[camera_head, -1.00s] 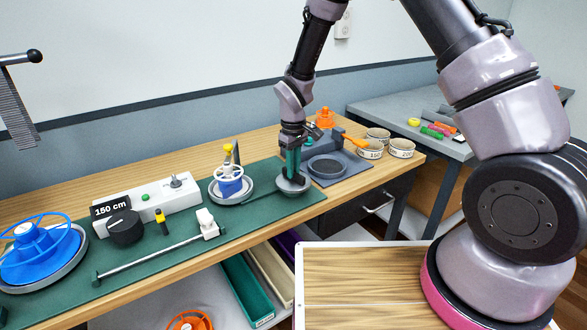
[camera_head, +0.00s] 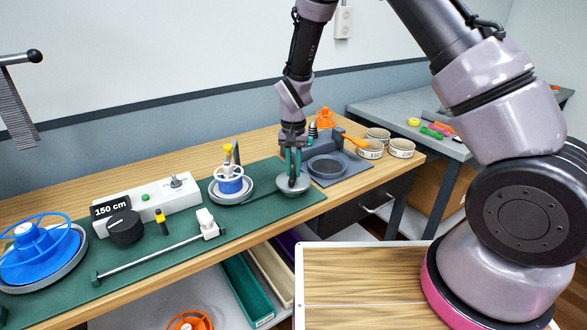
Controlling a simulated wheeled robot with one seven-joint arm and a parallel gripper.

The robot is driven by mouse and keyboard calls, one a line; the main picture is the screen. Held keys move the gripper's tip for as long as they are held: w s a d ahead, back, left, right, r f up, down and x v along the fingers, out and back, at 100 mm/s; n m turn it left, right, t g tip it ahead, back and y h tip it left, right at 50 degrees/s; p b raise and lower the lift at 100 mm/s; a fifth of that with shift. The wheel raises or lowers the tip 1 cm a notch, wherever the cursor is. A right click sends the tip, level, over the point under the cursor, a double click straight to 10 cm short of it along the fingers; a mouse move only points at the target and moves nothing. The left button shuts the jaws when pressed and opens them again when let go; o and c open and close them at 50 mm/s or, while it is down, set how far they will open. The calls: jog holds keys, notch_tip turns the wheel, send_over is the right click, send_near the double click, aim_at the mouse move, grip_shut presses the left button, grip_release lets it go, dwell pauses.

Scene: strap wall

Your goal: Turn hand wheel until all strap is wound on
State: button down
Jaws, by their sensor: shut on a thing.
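The hand wheel appears to be the grey round disc (camera_head: 302,187) at the right end of the green mat. My gripper (camera_head: 293,176) points down over it and is shut on its small dark upright handle, which is mostly hidden between the fingers. To its left a spool with a white ring top and a blue band (camera_head: 230,185) sits on a grey round base. A thin dark strap-like line (camera_head: 264,193) runs between spool and wheel; how much strap is on either is too small to tell.
A green mat (camera_head: 180,262) lies on the wooden bench. It carries a large blue reel (camera_head: 38,250), a white box labelled 150 cm (camera_head: 165,203), a black knob (camera_head: 125,228) and a metal rod (camera_head: 150,258). A grey tray (camera_head: 345,178) and several small bowls (camera_head: 401,148) stand right.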

jog(key=m, duration=0.5)
jog(key=shift+m, duration=0.3)
jog(key=m, duration=1.1)
jog(key=shift+m, duration=0.4)
jog(key=m, duration=0.5)
jog(key=shift+m, duration=0.3)
jog(key=c, duration=0.8)
grip_release()
